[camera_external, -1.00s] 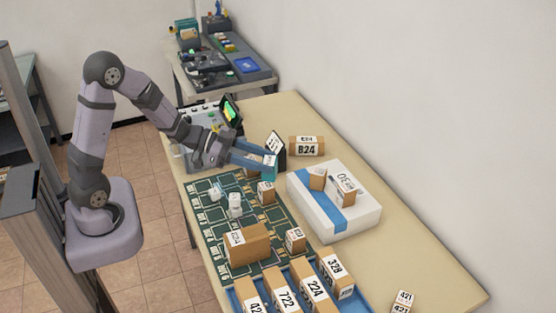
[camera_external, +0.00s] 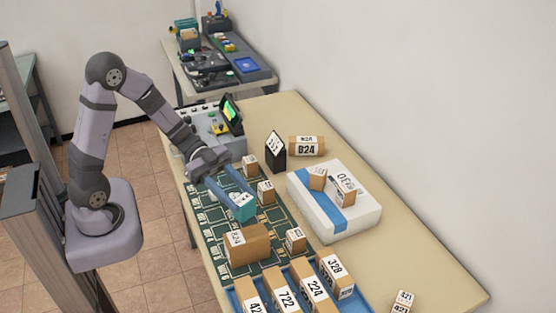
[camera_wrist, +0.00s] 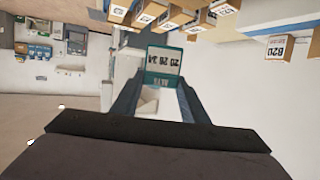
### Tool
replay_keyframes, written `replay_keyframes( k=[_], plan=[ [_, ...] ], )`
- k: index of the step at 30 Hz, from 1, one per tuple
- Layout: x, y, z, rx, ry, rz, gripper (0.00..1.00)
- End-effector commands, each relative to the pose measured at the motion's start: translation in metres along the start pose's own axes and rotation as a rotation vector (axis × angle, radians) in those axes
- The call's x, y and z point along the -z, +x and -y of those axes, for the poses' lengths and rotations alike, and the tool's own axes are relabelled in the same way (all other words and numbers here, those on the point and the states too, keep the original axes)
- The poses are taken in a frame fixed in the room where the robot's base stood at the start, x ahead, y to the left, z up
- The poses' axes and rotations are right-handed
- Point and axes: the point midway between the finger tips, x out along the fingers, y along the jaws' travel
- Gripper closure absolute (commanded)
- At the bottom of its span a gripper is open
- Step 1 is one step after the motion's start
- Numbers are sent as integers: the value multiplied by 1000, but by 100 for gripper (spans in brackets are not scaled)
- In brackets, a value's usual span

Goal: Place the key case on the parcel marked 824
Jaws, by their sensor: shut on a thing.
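My gripper (camera_external: 236,193) is shut on a teal case (camera_external: 240,210) with a white printed label, the only thing I see that fits the key case. The case also shows at the fingertips in the wrist view (camera_wrist: 164,66). It is held over the green patterned mat. A brown parcel (camera_external: 258,243) on the mat, below and apart from the case, bears a label that seems to read 824. Another brown parcel (camera_external: 318,141) at the back of the table reads B24 or 824; I cannot tell which.
Small brown boxes (camera_external: 267,191) stand near the gripper. A dark upright block (camera_external: 276,152) is behind. A white box with a blue stripe (camera_external: 364,212) is at right, with small boxes on top. Numbered parcels (camera_external: 316,290) fill the blue tray in front. The right table edge is mostly free.

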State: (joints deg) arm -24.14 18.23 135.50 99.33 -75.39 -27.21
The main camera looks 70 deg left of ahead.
Motion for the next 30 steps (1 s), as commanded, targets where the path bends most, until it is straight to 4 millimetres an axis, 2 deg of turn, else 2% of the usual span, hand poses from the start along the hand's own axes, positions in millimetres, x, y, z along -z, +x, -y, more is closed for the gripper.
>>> replay_keyframes(
  k=[6,17,24,30],
  plan=[
    [-27,8,0,0,-4,0,84],
    [-37,12,1,1,-1,-1,84],
    [-62,19,0,0,-4,-1,84],
    [-73,22,0,2,0,0,84]
  ],
)
